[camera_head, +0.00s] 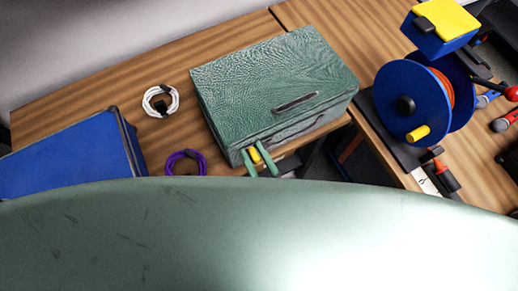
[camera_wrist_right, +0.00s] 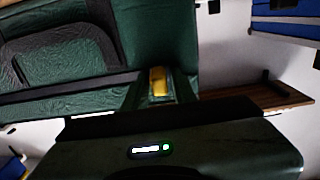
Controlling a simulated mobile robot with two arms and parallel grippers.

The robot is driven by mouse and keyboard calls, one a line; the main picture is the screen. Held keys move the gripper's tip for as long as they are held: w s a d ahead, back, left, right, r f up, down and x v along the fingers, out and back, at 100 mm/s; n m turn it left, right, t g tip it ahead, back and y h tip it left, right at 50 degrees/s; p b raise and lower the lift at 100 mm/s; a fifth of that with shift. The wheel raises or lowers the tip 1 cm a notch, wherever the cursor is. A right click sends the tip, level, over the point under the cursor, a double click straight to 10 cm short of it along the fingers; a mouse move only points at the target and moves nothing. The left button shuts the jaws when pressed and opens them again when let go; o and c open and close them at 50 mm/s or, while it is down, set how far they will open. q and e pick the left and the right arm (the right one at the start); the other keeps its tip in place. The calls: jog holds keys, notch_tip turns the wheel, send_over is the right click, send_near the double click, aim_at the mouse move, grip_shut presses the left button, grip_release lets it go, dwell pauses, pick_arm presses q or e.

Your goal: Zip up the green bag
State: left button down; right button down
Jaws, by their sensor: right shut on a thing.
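The green bag (camera_head: 265,75) is a textured box shape lying on the wooden table, with a dark handle (camera_head: 296,102) on its top. In the right wrist view its green side (camera_wrist_right: 60,60) fills the upper left, with a dark band along it. A yellow zipper pull (camera_head: 255,155) sits at the bag's near left corner; it also shows in the right wrist view (camera_wrist_right: 158,82). My right gripper (camera_head: 258,159) is shut on the yellow pull, its green fingers on either side. Whether the zip track is open or closed is unclear. My left gripper is not in view.
A blue bag (camera_head: 70,160) lies at the left. A white cable coil (camera_head: 160,101) and a purple coil (camera_head: 186,162) lie between the bags. A blue reel (camera_head: 412,100) and tools stand at the right, beyond a gap between tables.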

jog(key=shift+s+a, duration=0.1)
jog(key=shift+a, duration=0.05)
jog(key=c, duration=1.4)
grip_release()
jog(key=shift+o, duration=0.2)
jog(key=shift+a, duration=0.1)
jog(key=shift+s, duration=0.1)
jog(key=shift+s+d+f, duration=0.15)
jog(key=shift+s+d, duration=0.15)
jog(key=b+v, duration=0.2)
jog(key=v, duration=0.5)
